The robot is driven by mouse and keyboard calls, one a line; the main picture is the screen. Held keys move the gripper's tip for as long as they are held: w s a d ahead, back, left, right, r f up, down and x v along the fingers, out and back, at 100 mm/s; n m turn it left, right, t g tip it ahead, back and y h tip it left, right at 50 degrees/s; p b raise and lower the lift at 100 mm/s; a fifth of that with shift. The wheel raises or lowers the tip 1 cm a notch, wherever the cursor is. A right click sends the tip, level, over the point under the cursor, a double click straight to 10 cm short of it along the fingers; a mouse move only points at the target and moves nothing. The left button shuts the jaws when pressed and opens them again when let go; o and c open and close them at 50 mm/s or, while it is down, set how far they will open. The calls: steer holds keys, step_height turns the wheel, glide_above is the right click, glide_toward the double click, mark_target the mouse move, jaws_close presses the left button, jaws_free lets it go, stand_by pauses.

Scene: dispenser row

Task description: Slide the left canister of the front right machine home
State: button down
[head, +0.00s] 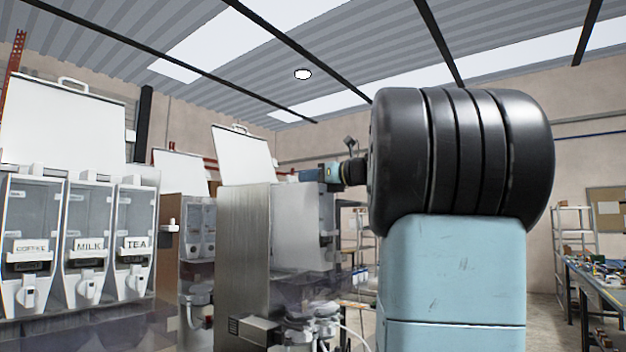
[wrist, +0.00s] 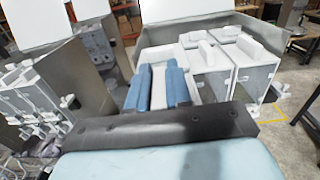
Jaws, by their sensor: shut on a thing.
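The front right machine (head: 243,240) is a steel box with its white lid (head: 240,155) raised. In the wrist view its steel wall (wrist: 218,22) runs behind a row of white-topped canisters. My gripper (wrist: 158,72) has two blue fingers closed around a white part of the left canister (wrist: 156,90). The fingers and the dark gripper body hide most of that canister. In the head view my gripper (head: 314,175) shows small beside the machine's upper edge, and the held canister is not clear there. How far the canister sits in the machine is not clear.
The middle canister (wrist: 203,58) and right canister (wrist: 250,48) stand close to the right of the held one. Another machine with coffee, milk and tea canisters (head: 88,244) stands at the left. A workbench (head: 600,280) is at the far right.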

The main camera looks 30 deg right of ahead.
mark_target(293, 180)
steer(key=shift+x, duration=3.95)
steer(key=shift+f, duration=0.25)
steer(key=shift+w+a+f, duration=0.25)
steer(key=shift+w+f, duration=0.45)
steer(key=shift+f, duration=0.1)
steer(key=shift+f, duration=0.5)
steer(key=c, duration=1)
jaws_free()
steer(key=shift+o, duration=0.2)
steer(key=shift+f, duration=0.1)
